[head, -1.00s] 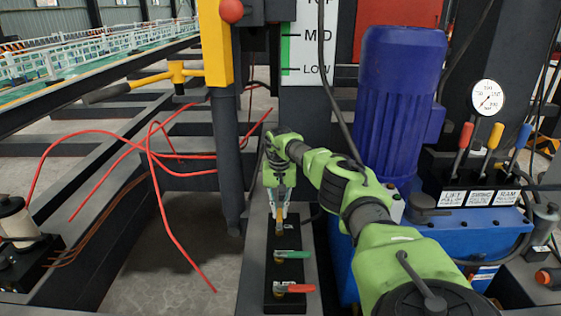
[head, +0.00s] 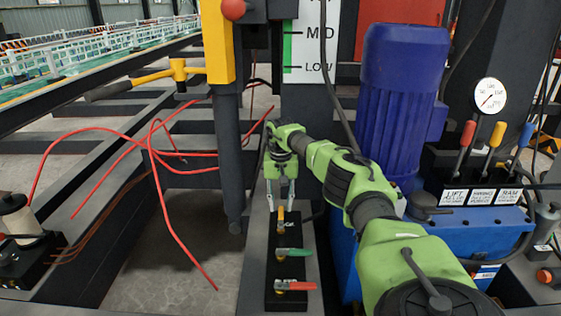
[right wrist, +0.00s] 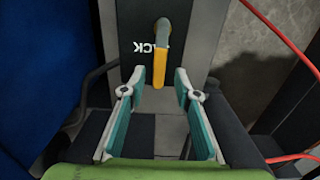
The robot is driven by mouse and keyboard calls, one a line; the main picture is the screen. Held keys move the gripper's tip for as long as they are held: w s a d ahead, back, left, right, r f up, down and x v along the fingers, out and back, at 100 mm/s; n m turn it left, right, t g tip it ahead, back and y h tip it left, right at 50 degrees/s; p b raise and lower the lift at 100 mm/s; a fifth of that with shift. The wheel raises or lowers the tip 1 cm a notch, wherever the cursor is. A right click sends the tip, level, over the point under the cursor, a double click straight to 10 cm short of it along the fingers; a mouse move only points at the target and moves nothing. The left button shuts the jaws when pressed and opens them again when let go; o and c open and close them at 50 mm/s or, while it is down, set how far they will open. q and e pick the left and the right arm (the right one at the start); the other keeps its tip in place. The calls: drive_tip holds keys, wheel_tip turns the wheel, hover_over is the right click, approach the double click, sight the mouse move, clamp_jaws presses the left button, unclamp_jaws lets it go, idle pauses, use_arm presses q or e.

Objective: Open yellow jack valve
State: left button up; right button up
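The yellow jack valve handle (head: 281,214) is at the far end of a black valve block, lying along the block's length. In the right wrist view the yellow handle (right wrist: 160,68) hangs from a brass stem beside the "JACK" lettering and points toward my gripper. My right gripper (head: 281,205) is open. In the right wrist view its fingertips (right wrist: 159,76) are on either side of the handle's free end, with a gap on both sides. My left gripper is not in view.
A green handle (head: 294,252) and a red handle (head: 296,286) lie crosswise on the same black block (head: 270,270). A blue motor (head: 400,100) stands to the right. Red cables (head: 165,215) hang at the left. A dark vertical cylinder (head: 231,150) stands left of my gripper.

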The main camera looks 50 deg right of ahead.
sight(280, 213)
wheel_tip(280, 213, up, 10)
idle(0.3)
drive_tip(key=shift+f, duration=0.15)
idle(0.3)
